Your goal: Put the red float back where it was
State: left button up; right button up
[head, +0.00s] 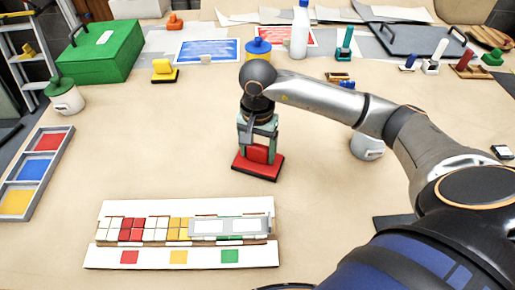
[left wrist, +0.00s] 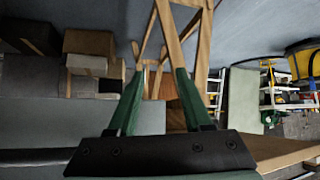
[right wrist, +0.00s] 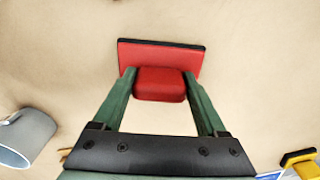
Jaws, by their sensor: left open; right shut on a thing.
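The red float (head: 258,168) has a red block handle on a flat red plate with a dark underside. My right gripper (head: 258,148) is shut on its handle from above, in the middle of the table. In the right wrist view the handle of the red float (right wrist: 160,54) sits between the two green fingers of my right gripper (right wrist: 158,80). I cannot tell whether the plate touches the table. My left gripper (left wrist: 160,72) is open and empty in the left wrist view, away from the table. It is out of the head view.
A white mosaic panel (head: 100,256) with colored tiles lies in front. A tray of red, blue and yellow compartments (head: 28,188) is at left. A yellow float (head: 163,70), green box (head: 103,50) and white bottle (head: 299,35) stand farther back. Bare table surrounds the red float.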

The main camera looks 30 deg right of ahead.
aim_at(258, 147)
jog(key=shift+f, duration=0.15)
jog(key=o, duration=1.1)
notch_tip(258, 147, up, 12)
jog(key=shift+r, duration=0.2)
